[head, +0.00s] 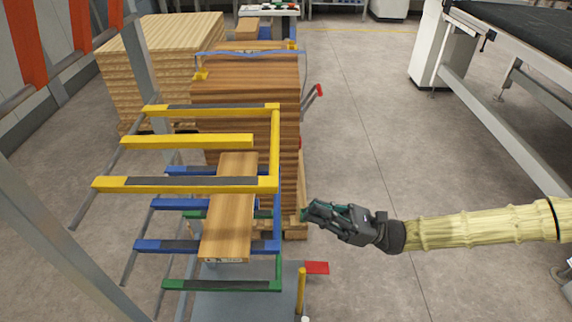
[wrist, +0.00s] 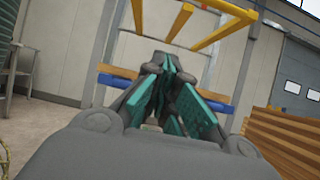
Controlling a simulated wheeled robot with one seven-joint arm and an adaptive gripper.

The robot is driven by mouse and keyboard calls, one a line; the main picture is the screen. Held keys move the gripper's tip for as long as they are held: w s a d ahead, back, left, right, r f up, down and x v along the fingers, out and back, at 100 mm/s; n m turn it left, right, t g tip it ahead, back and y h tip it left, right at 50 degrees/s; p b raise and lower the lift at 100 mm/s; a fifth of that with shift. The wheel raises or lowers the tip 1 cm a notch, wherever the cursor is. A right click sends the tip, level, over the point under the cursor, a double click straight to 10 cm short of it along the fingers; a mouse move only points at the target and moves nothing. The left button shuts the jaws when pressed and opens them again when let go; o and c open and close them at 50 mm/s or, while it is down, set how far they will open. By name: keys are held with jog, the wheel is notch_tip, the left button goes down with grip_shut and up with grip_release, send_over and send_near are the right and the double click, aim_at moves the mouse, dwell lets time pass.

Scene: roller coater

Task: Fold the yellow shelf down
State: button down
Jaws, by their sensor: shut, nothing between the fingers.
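The yellow shelf (head: 275,150) is a frame of yellow bars at the top of a rack in the head view, above blue and green shelves. Its bars point left, joined by a crossbar on the right; its exact tilt is hard to tell. Yellow bars (wrist: 180,22) also show high in the wrist view, above my fingers. My gripper (head: 308,212) is shut and empty, to the right of and below the yellow shelf's near right corner, apart from it. In the wrist view my fingertips (wrist: 162,64) come together in front of the rack.
A wooden board (head: 230,222) lies on the blue shelf (head: 160,246), under the yellow one. A green shelf (head: 215,286) is below. Stacked boards (head: 250,85) stand behind. A conveyor (head: 520,90) stands at right. The floor between is clear.

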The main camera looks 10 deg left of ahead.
jog(key=a+r+p, duration=0.1)
jog(key=a+r, duration=0.2)
jog(key=r, duration=0.3)
jog(key=a+r+y, duration=0.1)
jog(key=a+r, duration=0.3)
jog(key=r, duration=0.1)
jog(key=shift+a+r+t+p, duration=0.25)
jog(key=shift+r+t+p, duration=0.05)
jog(key=shift+r+p, duration=0.1)
jog(key=shift+h, duration=0.6)
notch_tip(320, 180, up, 5)
jog(key=p, duration=0.4)
jog(key=shift+d+f+p, duration=0.1)
jog(key=shift+d+p, duration=0.05)
jog(key=shift+p, duration=0.15)
